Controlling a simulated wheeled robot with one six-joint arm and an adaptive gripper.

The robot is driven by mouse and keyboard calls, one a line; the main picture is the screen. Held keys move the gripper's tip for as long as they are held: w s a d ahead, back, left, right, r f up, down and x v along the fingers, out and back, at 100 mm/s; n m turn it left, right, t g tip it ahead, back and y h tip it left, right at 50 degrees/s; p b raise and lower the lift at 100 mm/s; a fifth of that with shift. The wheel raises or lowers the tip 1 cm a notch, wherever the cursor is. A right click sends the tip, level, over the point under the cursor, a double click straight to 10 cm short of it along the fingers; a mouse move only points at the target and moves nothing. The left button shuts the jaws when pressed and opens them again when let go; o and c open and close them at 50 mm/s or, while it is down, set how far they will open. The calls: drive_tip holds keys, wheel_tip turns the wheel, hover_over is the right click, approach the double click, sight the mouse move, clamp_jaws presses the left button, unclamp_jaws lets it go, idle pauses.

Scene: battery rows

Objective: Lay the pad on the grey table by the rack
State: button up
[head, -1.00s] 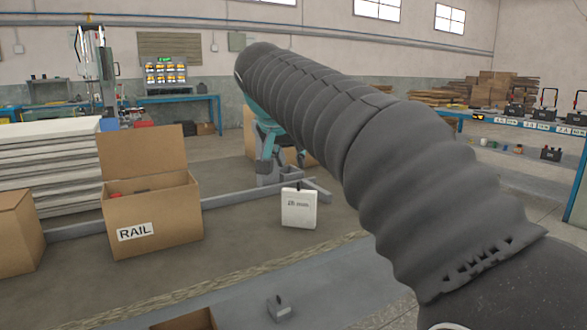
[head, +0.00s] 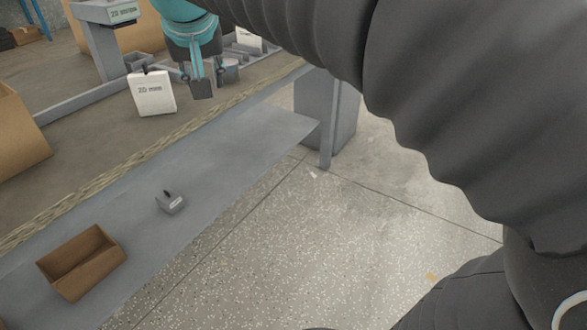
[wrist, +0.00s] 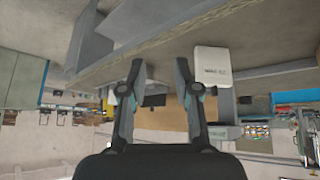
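A white block marked "20 mm" (head: 151,94) with a dark top tab stands upright on the brown-topped bench; which object is the pad I cannot tell for sure. The white block also shows in the wrist view (wrist: 212,62), beside the right finger. My gripper (head: 202,82) hangs right of the block, apart from it in the head view. In the wrist view my gripper (wrist: 161,92) has its two fingers spread with nothing held between them. A grey strip of table (head: 235,145) runs along the bench's front edge. A small grey block with a dark knob (head: 171,203) sits on it.
An open brown box (head: 82,262) stands on the grey strip at lower left. A grey frame with a label (head: 105,30) stands behind the white block. A cardboard box (head: 18,135) is at the left. The strip is clear right of the small block.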

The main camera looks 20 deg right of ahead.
drive_tip(key=s+d+f, duration=0.4)
drive_tip(key=s+f, duration=0.5)
drive_tip(key=f, duration=0.1)
drive_tip(key=s+d+f+g+y, duration=0.1)
drive_tip(key=s+d+f, duration=0.3)
drive_tip(key=s+f, duration=0.6)
drive_tip(key=shift+s+d+f+n, duration=0.15)
drive_tip(key=shift+d+n, duration=0.2)
drive_tip(key=shift+n, duration=0.05)
